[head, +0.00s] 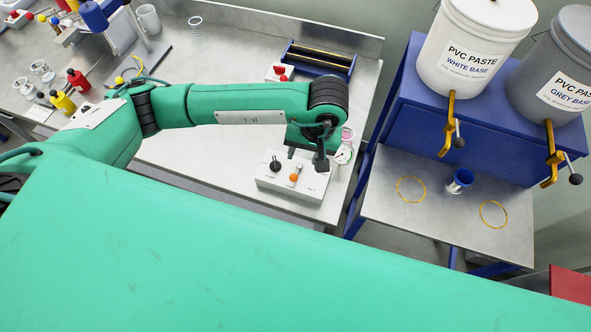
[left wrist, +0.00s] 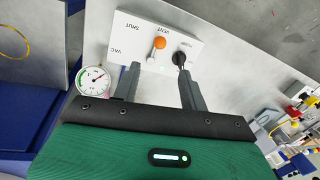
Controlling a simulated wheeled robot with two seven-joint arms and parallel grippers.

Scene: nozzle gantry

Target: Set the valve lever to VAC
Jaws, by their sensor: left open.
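The white valve box (head: 292,182) stands near the front edge of the grey bench. Its lever has an orange ball knob (head: 294,177). In the left wrist view the orange knob (left wrist: 160,43) lies closest to the VENT label, away from the VAC label on the left; SHUT is also marked. A black knob (left wrist: 180,58) sits on the same box, by the right finger. My left gripper (left wrist: 157,68) is open, its two fingers pointing at the box with the lever's base showing between them. In the head view the left gripper (head: 321,163) is above the box's right end. My right gripper is not in view.
A round gauge (head: 344,154) stands right beside the box; it also shows in the left wrist view (left wrist: 93,81). Right of a gap stands a blue stand (head: 440,130) with paste buckets. The bench left of the box is clear.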

